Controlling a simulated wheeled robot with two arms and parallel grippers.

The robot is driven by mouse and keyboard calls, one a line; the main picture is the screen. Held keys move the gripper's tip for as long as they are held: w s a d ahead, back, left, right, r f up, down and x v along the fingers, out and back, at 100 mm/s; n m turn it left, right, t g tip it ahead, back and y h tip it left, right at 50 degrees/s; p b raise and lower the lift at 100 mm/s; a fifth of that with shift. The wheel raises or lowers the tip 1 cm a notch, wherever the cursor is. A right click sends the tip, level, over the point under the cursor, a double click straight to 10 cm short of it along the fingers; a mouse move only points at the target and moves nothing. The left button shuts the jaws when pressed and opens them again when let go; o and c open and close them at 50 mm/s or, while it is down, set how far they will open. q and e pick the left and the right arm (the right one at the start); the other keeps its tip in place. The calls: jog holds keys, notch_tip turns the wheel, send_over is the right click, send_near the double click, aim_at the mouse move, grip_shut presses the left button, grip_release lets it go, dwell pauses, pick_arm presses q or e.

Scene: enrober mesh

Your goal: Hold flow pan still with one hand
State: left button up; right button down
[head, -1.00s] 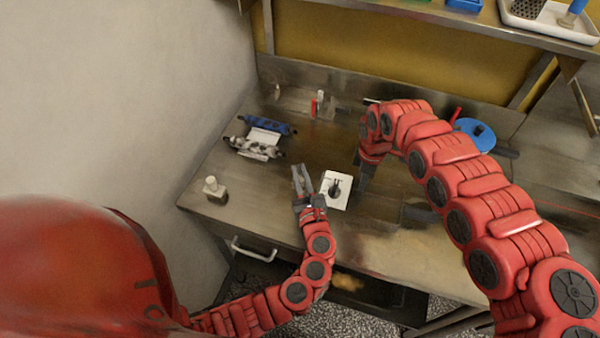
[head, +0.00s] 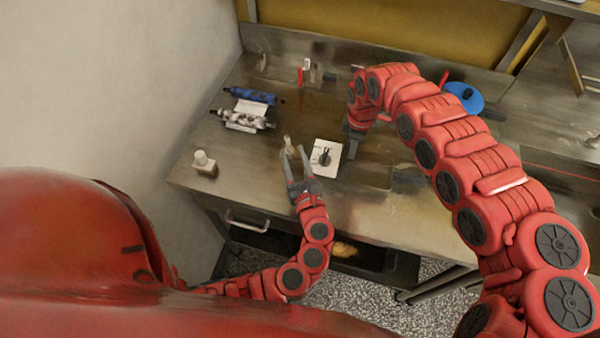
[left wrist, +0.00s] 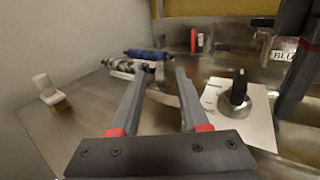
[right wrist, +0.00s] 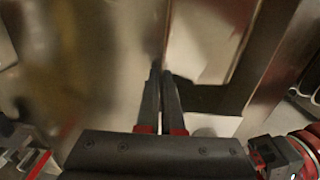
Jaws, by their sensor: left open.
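I cannot clearly pick out the flow pan; shiny metal surfaces (right wrist: 205,40) fill the right wrist view, and one may be part of it. My left gripper (head: 292,152) is open over the bench, left of a white card with a black knob (head: 326,157). My right gripper (head: 356,146) is right of the card and points down. In the right wrist view its fingers (right wrist: 160,71) are together; nothing shows between them.
A blue roller (head: 250,96) and a grey patterned roller (head: 245,121) lie at the left. A red item (head: 300,76) and a blue disc (head: 464,97) are farther back. The bench front (head: 400,222) is clear.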

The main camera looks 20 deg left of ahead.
pick_arm(q)
jog(key=v, duration=0.6)
jog(key=shift+d, duration=0.2)
jog(key=shift+s+d, duration=0.25)
jog(key=shift+s, duration=0.45)
jog(key=shift+c, duration=0.2)
